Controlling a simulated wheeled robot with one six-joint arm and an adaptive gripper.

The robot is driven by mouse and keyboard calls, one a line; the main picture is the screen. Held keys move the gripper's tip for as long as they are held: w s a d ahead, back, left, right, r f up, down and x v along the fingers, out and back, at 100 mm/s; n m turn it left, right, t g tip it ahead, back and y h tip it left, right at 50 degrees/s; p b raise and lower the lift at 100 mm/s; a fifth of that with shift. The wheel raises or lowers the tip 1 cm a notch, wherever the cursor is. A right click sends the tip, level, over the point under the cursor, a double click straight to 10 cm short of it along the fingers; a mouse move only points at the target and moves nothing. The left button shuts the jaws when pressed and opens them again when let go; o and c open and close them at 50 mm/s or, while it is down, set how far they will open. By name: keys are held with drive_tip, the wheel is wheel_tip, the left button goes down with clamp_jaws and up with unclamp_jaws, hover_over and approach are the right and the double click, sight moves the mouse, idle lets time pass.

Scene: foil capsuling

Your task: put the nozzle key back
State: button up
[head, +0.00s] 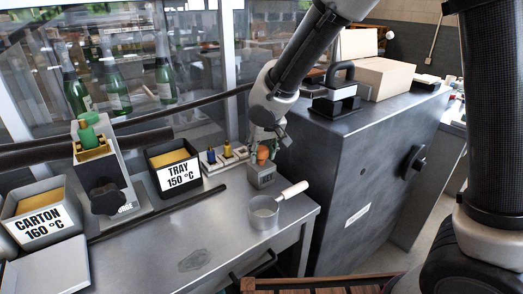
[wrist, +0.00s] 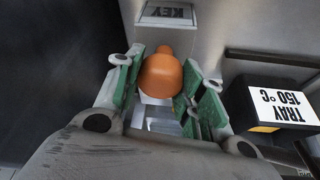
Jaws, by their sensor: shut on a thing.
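The nozzle key shows as a rounded orange handle (head: 263,153) in the head view, and from above in the wrist view (wrist: 160,76). My gripper (wrist: 163,92) is shut on it, with green finger pads on both sides of the handle; it also shows in the head view (head: 262,150). A small grey holder block (head: 262,178) stands on the bench directly below the key. Its "KEY" label shows in the wrist view (wrist: 167,12). The key's lower part is hidden, so I cannot tell whether it sits inside the block.
Left of the holder are a small rack (head: 222,158) with blue and yellow pieces and the black "TRAY 150 °C" bin (head: 174,167). A pan (head: 264,212) with a pale handle lies in front. A dark cabinet (head: 345,170) stands close right. The front bench top is mostly clear.

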drive_tip(key=o, duration=1.2)
drive_tip(key=shift+f, duration=0.1)
